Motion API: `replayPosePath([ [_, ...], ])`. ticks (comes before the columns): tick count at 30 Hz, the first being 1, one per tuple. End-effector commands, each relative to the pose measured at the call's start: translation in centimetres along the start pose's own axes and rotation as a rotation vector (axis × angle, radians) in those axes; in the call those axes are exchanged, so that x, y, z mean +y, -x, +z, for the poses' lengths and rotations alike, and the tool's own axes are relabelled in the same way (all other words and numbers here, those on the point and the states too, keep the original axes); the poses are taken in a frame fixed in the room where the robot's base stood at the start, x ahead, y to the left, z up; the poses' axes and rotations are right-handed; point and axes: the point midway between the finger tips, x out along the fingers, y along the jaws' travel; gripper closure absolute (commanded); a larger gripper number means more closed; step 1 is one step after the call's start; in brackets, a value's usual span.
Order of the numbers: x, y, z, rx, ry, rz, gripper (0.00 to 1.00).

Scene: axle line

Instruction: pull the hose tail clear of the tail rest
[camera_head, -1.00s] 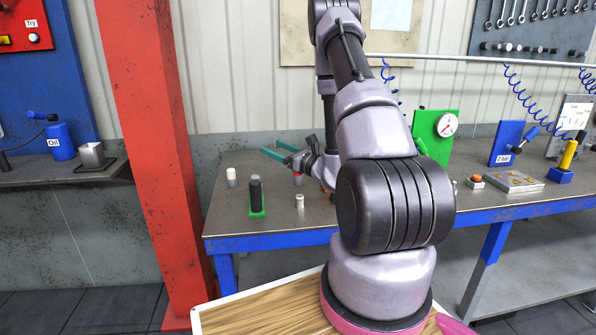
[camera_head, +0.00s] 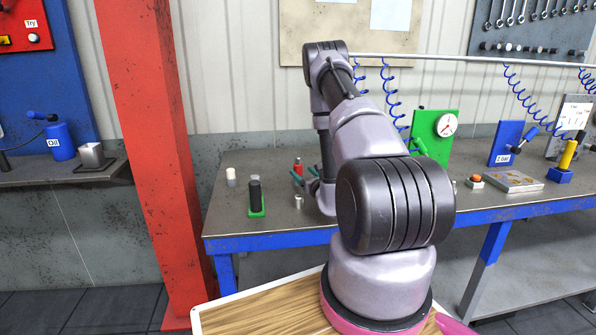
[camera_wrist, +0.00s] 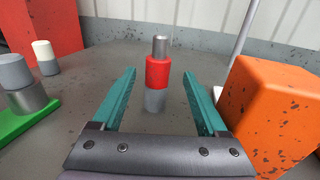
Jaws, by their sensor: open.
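My gripper (camera_wrist: 160,74) is open with teal fingers, low over the bench. It shows small and partly hidden by my arm in the head view (camera_head: 304,178). A standing cylinder with a red band (camera_wrist: 158,72), grey below and a metal top, is upright beyond and between the fingers, apart from both. It shows in the head view (camera_head: 298,165). I cannot tell which thing is the hose tail or the tail rest. Blue coiled hoses (camera_head: 391,100) hang behind the bench; my arm hides part of that area.
An orange block (camera_wrist: 275,110) stands close right of the right finger. At left are a dark cylinder (camera_head: 255,190) in a green base (camera_head: 257,213) and a white-topped cylinder (camera_head: 231,174). A green gauge board (camera_head: 428,127) stands behind the arm.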

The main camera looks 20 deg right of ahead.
Motion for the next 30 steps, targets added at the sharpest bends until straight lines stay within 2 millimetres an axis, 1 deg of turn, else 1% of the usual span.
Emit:
replayPosePath([
  [3, 0.3, -2.0, 0.3, -0.003, 0.001, 0.003, 0.24],
  [7, 0.3, -3.5, 0.3, -0.001, 0.0, 0.003, 0.24],
  [10, 0.3, -4.1, 0.3, -0.001, -0.001, 0.002, 0.24],
  [16, 0.3, -4.1, 0.3, 0.0, -0.001, 0.002, 0.24],
  [17, 0.3, -4.1, 0.3, 0.0, -0.001, 0.002, 0.32],
  [18, 0.3, -4.1, 0.3, 0.0, -0.001, 0.002, 0.47],
  [20, 0.3, -4.1, 0.3, 0.0, -0.001, 0.002, 0.7],
  [21, 0.3, -4.1, 0.3, 0.0, -0.001, 0.002, 0.85],
  [22, 0.3, -4.1, 0.3, 0.0, -0.001, 0.002, 0.97],
  [23, 0.3, -4.1, 0.3, 0.0, -0.001, 0.002, 1.0],
  [30, 0.3, -4.1, 0.3, -0.001, -0.001, 0.002, 1.0],
])
